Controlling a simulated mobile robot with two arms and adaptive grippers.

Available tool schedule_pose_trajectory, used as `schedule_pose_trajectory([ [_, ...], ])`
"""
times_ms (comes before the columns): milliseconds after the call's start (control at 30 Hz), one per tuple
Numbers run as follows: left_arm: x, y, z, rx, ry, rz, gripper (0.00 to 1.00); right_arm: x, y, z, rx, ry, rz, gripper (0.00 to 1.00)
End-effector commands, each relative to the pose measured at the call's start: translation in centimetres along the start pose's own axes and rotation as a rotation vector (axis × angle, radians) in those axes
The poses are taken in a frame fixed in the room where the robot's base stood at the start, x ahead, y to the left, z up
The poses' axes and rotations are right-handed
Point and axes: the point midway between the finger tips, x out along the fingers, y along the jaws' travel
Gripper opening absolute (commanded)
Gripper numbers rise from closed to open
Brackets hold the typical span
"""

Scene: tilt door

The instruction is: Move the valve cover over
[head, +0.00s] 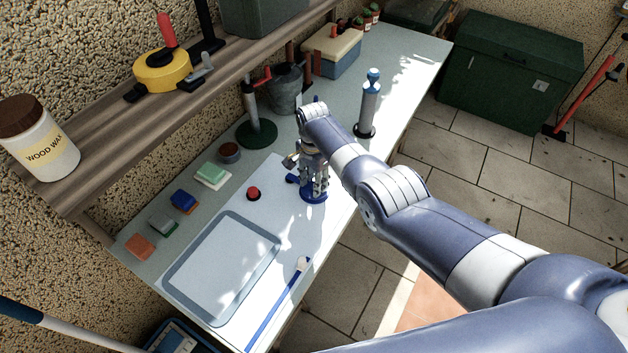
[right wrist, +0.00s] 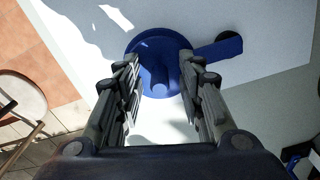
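A blue round valve cover (head: 313,197) with a side arm lies on the workbench below my right gripper (head: 314,180). In the right wrist view the cover (right wrist: 158,46) shows as a blue disc with a raised blue stub in its middle. Its side arm (right wrist: 218,48) reaches right to a dark round spot on the bench. My right gripper (right wrist: 162,72) points down over it, with its fingers apart on either side of the stub. Nothing is clamped between them. Whether the fingertips touch the disc cannot be told. My left gripper is not in view.
The workbench (head: 405,60) holds a red button (head: 253,193), a grey tray (head: 178,285), several small coloured blocks, a green-based stand (head: 257,133) and a grey-blue cylinder (head: 370,105). A shelf (head: 95,165) runs above its left side. Tiled floor lies to the right.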

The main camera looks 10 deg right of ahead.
Motion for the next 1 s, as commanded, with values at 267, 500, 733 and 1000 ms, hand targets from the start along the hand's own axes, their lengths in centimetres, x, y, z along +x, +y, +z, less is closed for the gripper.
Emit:
schedule_pose_trajectory([
  [267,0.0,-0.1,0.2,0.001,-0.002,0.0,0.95,-0.4,0.0,-0.1,0.0,0.001,-0.001,0.35],
  [500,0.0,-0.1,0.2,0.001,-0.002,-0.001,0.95,-2.7,0.0,0.0,0.0,0.001,-0.003,0.35],
  [733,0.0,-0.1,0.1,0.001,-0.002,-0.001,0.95,-7.0,-0.1,0.0,0.0,0.002,-0.003,0.35],
  [1000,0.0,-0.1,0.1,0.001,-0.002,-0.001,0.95,-11.2,0.0,0.0,0.0,0.0,-0.001,0.35],
])
